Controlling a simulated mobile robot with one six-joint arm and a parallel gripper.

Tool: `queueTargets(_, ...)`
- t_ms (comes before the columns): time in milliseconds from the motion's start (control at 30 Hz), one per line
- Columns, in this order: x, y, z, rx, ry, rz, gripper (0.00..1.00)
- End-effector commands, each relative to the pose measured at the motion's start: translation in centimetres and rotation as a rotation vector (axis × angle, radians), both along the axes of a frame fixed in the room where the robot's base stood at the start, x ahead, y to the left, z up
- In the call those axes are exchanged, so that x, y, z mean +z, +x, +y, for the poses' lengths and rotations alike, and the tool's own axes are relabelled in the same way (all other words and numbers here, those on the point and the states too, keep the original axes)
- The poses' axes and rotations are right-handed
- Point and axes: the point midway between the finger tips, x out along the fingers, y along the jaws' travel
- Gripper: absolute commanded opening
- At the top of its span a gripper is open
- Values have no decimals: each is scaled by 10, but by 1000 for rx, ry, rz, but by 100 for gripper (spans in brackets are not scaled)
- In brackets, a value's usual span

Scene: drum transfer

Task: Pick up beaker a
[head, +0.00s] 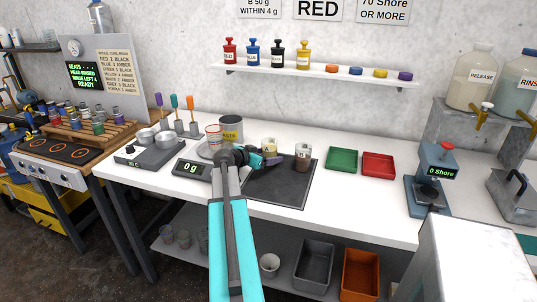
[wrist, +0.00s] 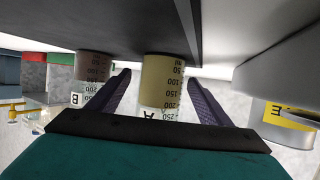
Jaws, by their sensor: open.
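Beaker a (wrist: 162,82) holds pale yellow contents and bears the letter A. In the wrist view, which is upside down, it stands between the two fingers of my open gripper (wrist: 157,88), with a gap on each side. In the head view beaker a (head: 270,144) stands on the dark mat, partly hidden behind my gripper (head: 266,160). Beaker B (head: 303,158), with brown contents, stands to its right and also shows in the wrist view (wrist: 93,70), outside the finger at the left.
A scale reading 0 g (head: 192,170) and a can (head: 231,128) are left of the beakers. A glass beaker (head: 213,135) is close by. Green (head: 342,159) and red (head: 378,164) trays lie right of the dark mat (head: 285,194). A shelf (head: 320,74) hangs above.

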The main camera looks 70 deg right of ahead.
Motion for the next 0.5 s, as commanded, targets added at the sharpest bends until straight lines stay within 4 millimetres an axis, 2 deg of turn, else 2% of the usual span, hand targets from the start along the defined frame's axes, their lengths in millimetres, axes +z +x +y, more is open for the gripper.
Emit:
queueTargets(333, -1, 0, -1, 0, 0, 0, 73)
queueTargets(500, -2, -1, -8, -1, 1, 1, 73)
